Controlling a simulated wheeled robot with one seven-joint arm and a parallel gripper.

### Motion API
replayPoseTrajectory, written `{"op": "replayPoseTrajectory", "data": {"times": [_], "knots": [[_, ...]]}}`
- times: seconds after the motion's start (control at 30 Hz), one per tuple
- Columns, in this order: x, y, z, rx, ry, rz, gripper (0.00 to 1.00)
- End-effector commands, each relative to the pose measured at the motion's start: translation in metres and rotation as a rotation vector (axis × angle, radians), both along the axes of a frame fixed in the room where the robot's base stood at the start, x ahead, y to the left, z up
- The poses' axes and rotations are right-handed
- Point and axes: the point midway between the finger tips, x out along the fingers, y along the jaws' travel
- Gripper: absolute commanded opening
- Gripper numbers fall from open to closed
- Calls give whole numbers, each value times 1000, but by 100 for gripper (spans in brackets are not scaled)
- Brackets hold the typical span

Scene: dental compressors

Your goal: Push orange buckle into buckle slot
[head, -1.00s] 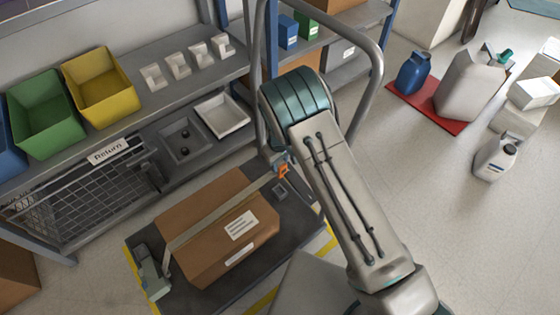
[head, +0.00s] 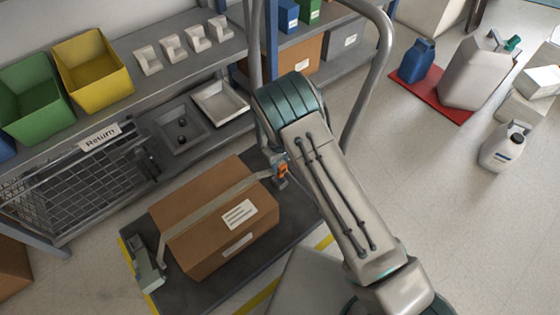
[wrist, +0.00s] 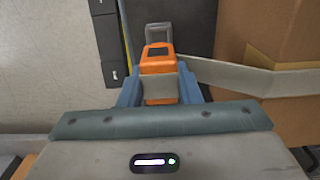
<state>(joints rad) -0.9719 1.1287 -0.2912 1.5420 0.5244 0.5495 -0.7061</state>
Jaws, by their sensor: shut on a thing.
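The orange buckle (head: 282,169) is on the end of a pale strap (head: 215,212) that runs over a cardboard box (head: 190,240). In the wrist view the buckle (wrist: 157,63) sits between the two blue fingers of my gripper (wrist: 160,90), which is shut on it. The grey buckle slot (wrist: 158,31) lies just beyond the buckle's front end, in line with it. It also shows small in the head view (head: 281,184), right below the buckle. I cannot tell whether the buckle's tip has entered it. My arm partly hides the gripper in the head view.
The box stands on a dark cart platform (head: 200,291) with yellow edge stripes and a tall grey handle (head: 372,85). A grey ratchet-like part (head: 148,268) is at its left. Shelves with a yellow bin (head: 92,70) stand behind.

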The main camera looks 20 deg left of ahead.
Motion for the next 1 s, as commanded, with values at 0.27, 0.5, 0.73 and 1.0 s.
{"op": "replayPoseTrajectory", "data": {"times": [0.27, 0.5, 0.73, 1.0], "knots": [[0, 0, -25, 0, -1, 0, 6], [0, 0, -44, 0, 0, 0, 6], [0, 0, -55, 0, -1, -1, 6], [0, 0, -58, 0, -1, 0, 6]]}}
